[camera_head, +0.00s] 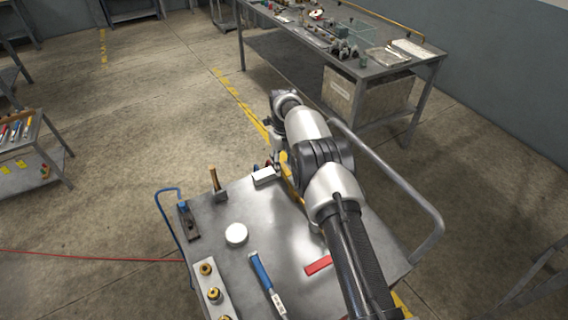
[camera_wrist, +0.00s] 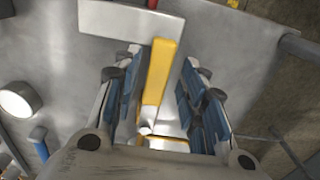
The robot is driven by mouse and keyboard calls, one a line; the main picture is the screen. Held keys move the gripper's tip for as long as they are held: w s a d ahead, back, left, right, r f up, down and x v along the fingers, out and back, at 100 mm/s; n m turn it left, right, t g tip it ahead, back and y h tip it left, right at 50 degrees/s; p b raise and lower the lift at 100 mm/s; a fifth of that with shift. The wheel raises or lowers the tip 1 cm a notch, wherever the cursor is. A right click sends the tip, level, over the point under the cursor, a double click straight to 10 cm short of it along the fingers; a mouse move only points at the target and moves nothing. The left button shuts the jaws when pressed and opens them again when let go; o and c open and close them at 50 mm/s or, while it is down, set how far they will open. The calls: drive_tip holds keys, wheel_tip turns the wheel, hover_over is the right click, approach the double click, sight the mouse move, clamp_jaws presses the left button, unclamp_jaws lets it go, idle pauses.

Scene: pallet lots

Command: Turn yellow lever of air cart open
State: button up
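The yellow lever (camera_wrist: 160,70) stands out in the middle of the wrist view, its long flat handle pointing up and slightly right from a small metal pivot. My gripper (camera_wrist: 160,84) is open, with one blue-padded finger on each side of the lever and a gap on both sides. In the head view a yellow part, likely the lever (camera_head: 291,184), shows beside my arm over the far edge of the grey cart top (camera_head: 215,268). How deep the lever sits between the fingers is unclear.
A pale block (camera_head: 264,176) lies beside the lever; it also shows in the wrist view (camera_wrist: 130,22). A hammer (camera_head: 217,186), plane (camera_head: 187,220), white disc (camera_head: 236,234), blue-handled tool (camera_head: 266,280) and red piece (camera_head: 318,265) lie on the cart. A metal rail (camera_head: 400,180) curves along its right side.

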sight(284, 166)
wheel_tip(284, 166, up, 12)
idle(0.7)
idle(0.4)
